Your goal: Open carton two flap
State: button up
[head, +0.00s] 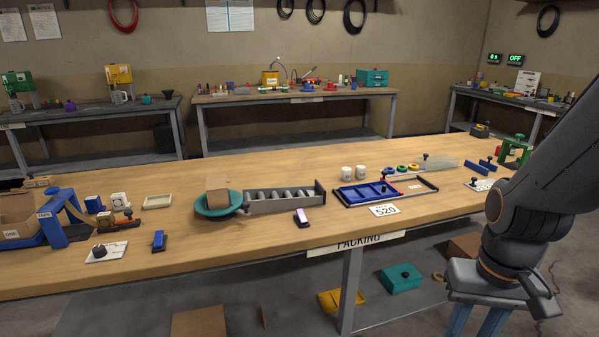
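A small brown carton (217,198) sits on a round teal turntable (203,210) left of the middle of the packing table. I see no number on it, and its flaps are too small to make out. Another brown carton, marked ONE (14,234), stands at the left edge, partly cut off, beside a blue stand marked TAPE (55,226). No carton marked two can be read. My gripper (478,320) points down at the lower right, in front of the table and far from both cartons. Its blue fingers run off the bottom edge, so their tips are hidden.
A grey roller tray (283,201) adjoins the turntable on its right. A blue framed tray (368,193) and two white cups (354,172) stand farther right. A small dark device (301,217) lies near the front edge. Bare tabletop (255,240) shows before the turntable.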

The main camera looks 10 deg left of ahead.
aim_at(217, 182)
jog(key=z, duration=0.6)
jog(key=i, duration=1.05)
jog(key=u, duration=2.1)
jog(key=k, duration=0.55)
jog(key=z, duration=0.65)
jog(key=i, duration=0.9)
jog(key=u, duration=0.8)
